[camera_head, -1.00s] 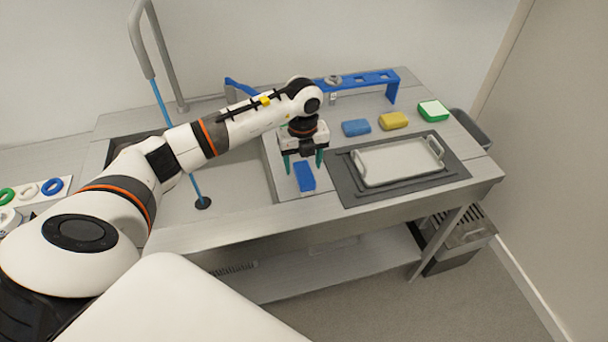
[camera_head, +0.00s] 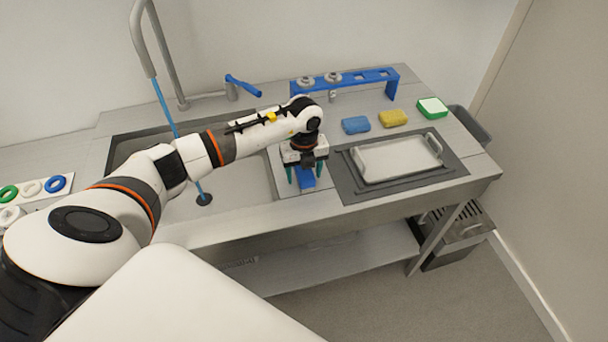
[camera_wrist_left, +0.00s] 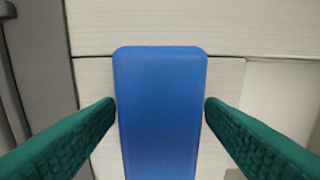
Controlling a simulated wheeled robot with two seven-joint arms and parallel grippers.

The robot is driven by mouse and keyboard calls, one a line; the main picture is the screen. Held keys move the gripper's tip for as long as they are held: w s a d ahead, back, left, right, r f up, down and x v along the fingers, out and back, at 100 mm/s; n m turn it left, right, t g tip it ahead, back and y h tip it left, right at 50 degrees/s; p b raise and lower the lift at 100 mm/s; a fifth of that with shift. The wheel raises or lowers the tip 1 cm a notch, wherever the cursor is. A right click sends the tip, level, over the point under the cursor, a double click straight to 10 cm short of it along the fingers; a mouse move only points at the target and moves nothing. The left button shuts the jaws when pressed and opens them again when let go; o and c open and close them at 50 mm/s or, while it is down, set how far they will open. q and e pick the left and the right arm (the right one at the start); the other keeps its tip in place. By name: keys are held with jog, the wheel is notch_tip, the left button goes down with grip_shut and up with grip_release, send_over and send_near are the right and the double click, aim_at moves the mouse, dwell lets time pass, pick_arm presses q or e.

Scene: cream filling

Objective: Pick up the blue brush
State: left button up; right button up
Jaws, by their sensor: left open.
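The blue brush (camera_head: 306,180) lies on the counter strip between the sink and the dark tray area. In the left wrist view the brush (camera_wrist_left: 161,110) shows as a blue block with rounded corners, its lower end cut off by the frame. My left gripper (camera_head: 307,178) is open above it, pointing down. In the wrist view its green ridged fingers (camera_wrist_left: 160,105) stand one on each side of the brush, their tips close to its edges. Whether they touch it I cannot tell. My right gripper is not in view.
A white tray (camera_head: 397,160) sits on a dark mat (camera_head: 345,187) to the right. Blue (camera_head: 355,125) and yellow (camera_head: 393,118) sponges and a green-and-white block (camera_head: 433,108) lie behind it. A blue rack (camera_head: 375,79) and the faucet (camera_head: 232,90) stand at the back. The sink (camera_head: 235,185) is left.

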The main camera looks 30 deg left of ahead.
pick_arm(q)
jog(key=shift+f, duration=0.1)
jog(key=c, duration=1.1)
jog(key=shift+r, duration=0.25)
notch_tip(320, 180, up, 10)
jog(key=shift+r+b, duration=0.1)
jog(key=shift+b, duration=1.05)
